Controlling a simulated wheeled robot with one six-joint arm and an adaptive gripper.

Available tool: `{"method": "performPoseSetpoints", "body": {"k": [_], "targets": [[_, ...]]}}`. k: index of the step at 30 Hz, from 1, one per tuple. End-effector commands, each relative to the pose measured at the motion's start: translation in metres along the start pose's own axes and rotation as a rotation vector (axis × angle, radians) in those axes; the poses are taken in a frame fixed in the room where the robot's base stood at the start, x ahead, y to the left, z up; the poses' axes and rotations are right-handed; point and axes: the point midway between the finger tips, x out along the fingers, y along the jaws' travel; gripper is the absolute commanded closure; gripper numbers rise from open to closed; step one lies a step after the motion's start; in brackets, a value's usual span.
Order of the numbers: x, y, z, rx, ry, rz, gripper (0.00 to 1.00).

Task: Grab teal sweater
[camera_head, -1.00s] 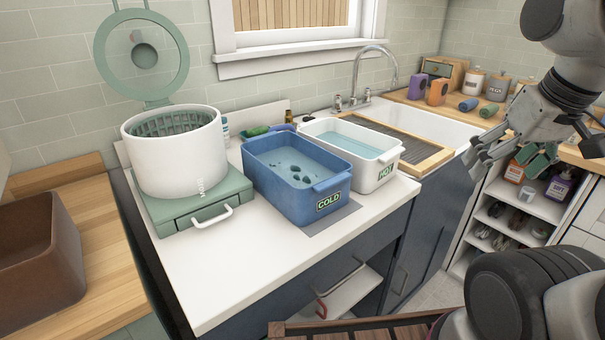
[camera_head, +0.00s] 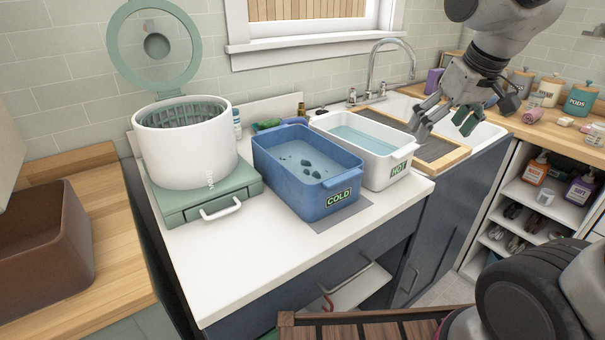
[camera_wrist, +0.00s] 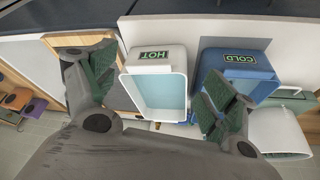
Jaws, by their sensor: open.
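Dark teal lumps (camera_head: 309,166) poke out of the water in the blue tub (camera_head: 335,203) marked COLD; most of whatever they belong to is under water, so I cannot tell that it is the sweater. My gripper (camera_head: 443,122) is open and empty, above and to the right of the white tub (camera_head: 385,178) marked HOT. In the wrist view my gripper (camera_wrist: 158,92) has its fingers spread on either side of the HOT tub (camera_wrist: 154,62). The COLD tub (camera_wrist: 236,64) is partly hidden behind the right finger there.
A white drum (camera_head: 190,158) with its lid up stands on a green base (camera_head: 200,200) left of the tubs. A ribbed board (camera_head: 452,157) lies by the sink, under my gripper. A tap (camera_head: 372,70) rises behind the HOT tub. The front counter (camera_head: 260,255) is clear.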

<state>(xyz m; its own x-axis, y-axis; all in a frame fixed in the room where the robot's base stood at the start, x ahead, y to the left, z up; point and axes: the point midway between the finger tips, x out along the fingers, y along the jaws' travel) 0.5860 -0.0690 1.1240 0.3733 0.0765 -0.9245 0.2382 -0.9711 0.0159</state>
Motion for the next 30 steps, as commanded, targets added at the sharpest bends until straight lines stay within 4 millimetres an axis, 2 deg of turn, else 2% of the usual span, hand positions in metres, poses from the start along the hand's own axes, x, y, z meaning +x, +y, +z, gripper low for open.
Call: {"method": "performPoseSetpoints", "body": {"k": [4, 6, 9, 12, 15, 19, 24, 30], "targets": [[0.042, -0.055, -0.057, -0.128, 0.001, -0.046, 0.15], [0.068, -0.093, -0.083, -0.199, 0.007, -0.072, 0.15], [0.098, -0.141, -0.106, -0.276, 0.017, -0.103, 0.15], [0.117, -0.172, -0.117, -0.322, 0.024, -0.123, 0.15], [0.128, -0.193, -0.122, -0.350, 0.029, -0.136, 0.15], [0.138, -0.210, -0.125, -0.375, 0.031, -0.147, 0.15], [0.141, -0.218, -0.106, -0.347, 0.012, -0.154, 0.15], [0.155, -0.222, -0.099, -0.333, 0.002, -0.154, 0.15]]}}
